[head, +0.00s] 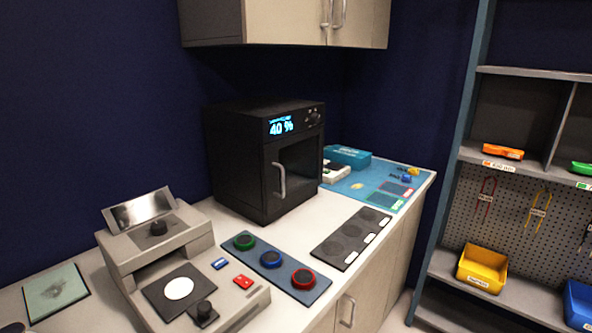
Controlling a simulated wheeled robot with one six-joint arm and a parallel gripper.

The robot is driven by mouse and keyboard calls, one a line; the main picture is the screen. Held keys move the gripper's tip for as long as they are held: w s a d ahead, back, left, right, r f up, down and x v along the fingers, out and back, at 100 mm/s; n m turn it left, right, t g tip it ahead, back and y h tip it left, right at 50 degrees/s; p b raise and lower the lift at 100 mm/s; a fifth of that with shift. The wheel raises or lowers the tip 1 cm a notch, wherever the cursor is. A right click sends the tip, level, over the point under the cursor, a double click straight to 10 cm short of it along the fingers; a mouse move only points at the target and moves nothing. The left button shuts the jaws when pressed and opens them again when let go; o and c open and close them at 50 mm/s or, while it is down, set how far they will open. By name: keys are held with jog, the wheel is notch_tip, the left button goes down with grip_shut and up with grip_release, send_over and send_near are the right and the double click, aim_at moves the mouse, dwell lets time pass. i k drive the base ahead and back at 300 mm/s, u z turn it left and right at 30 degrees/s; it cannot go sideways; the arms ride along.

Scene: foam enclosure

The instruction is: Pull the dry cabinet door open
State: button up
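The dry cabinet (237,162) is a black box on the white counter, with a lit display reading 40 % at its top front. Its door (298,166) has a dark window and looks shut. A light vertical handle (280,180) sits on the door's left side. My gripper is not in view.
A beige instrument (190,265) stands left in front of the cabinet. A blue strip with green, blue and red round pieces (272,259) and a dark tray (351,238) lie before the door. Wall cupboards (290,22) hang above. Shelves with bins (483,268) stand at right.

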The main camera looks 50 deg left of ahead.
aim_at(273, 201)
jog(key=u, duration=0.8)
jog(key=i, duration=1.15)
jog(key=u, duration=0.95)
